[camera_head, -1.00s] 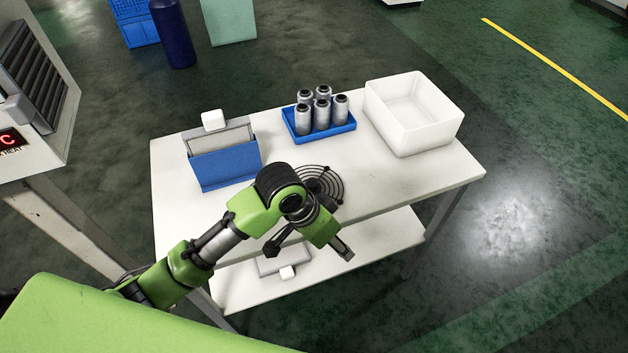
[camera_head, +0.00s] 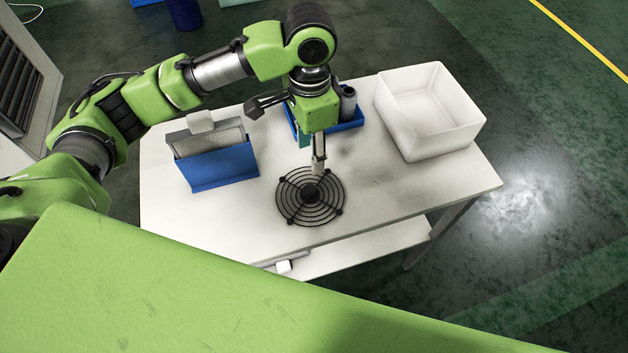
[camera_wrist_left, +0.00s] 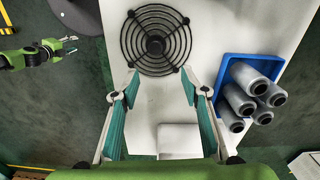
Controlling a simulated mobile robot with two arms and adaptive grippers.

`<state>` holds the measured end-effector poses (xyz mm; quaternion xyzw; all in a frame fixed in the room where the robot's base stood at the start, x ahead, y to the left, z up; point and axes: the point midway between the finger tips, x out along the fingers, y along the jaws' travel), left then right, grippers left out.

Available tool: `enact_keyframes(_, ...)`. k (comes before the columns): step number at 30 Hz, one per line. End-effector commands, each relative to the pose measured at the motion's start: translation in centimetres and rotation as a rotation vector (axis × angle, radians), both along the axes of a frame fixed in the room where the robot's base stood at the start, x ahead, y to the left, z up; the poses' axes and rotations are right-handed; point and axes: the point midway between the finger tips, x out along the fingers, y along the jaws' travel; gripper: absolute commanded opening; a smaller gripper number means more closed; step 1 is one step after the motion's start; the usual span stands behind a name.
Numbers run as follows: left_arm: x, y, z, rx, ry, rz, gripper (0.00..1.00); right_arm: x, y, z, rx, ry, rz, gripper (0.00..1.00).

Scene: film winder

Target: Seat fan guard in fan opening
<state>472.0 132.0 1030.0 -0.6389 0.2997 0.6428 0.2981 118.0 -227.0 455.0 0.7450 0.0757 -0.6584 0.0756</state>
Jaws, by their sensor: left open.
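The fan guard (camera_head: 310,198), a round black wire grille with a dark hub, lies flat on the white table. It also shows at the top of the left wrist view (camera_wrist_left: 155,40). My left gripper (camera_head: 318,166) points down over the guard's back edge in the head view. In the left wrist view its two fingers (camera_wrist_left: 161,80) are spread apart and nothing is between them. My right gripper (camera_wrist_left: 70,45) shows small at the left of the wrist view, away from the table; its jaw state is unclear. I cannot make out the fan opening in any view.
A blue holder (camera_head: 218,165) stands left of the guard. A blue tray (camera_wrist_left: 222,92) with several silver cylinders (camera_wrist_left: 250,95) lies behind it. A white bin (camera_head: 430,115) stands at the right. A lower shelf (camera_head: 350,252) sits below. Table right of the guard is clear.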

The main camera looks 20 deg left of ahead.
Motion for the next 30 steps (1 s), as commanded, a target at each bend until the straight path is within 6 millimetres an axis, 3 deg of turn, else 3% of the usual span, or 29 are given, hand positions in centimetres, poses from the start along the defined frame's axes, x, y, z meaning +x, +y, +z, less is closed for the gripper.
enact_keyframes(6, -0.2, 0.1, -4.2, 0.002, 0.006, 0.001, 0.41, -3.5, -0.7, 0.5, -0.01, 0.048, 0.0, 0.4)
enact_keyframes(10, -0.2, 0.0, -6.4, 0.001, 0.005, 0.001, 0.41, -4.6, -1.1, 0.8, -0.015, 0.063, 0.001, 0.4)
enact_keyframes(14, -0.1, 0.0, -7.6, -0.001, 0.001, -0.001, 0.41, -4.2, -1.2, 0.9, -0.016, 0.058, 0.001, 0.4)
enact_keyframes(22, -0.7, 0.1, -10.3, 0.001, 0.005, 0.0, 0.41, -1.4, -1.0, 2.6, -0.011, 0.018, 0.0, 0.4)
enact_keyframes(30, -0.7, 0.1, -13.0, 0.001, -0.001, -0.002, 0.41, -2.3, -1.0, 2.9, -0.012, 0.03, 0.0, 0.4)
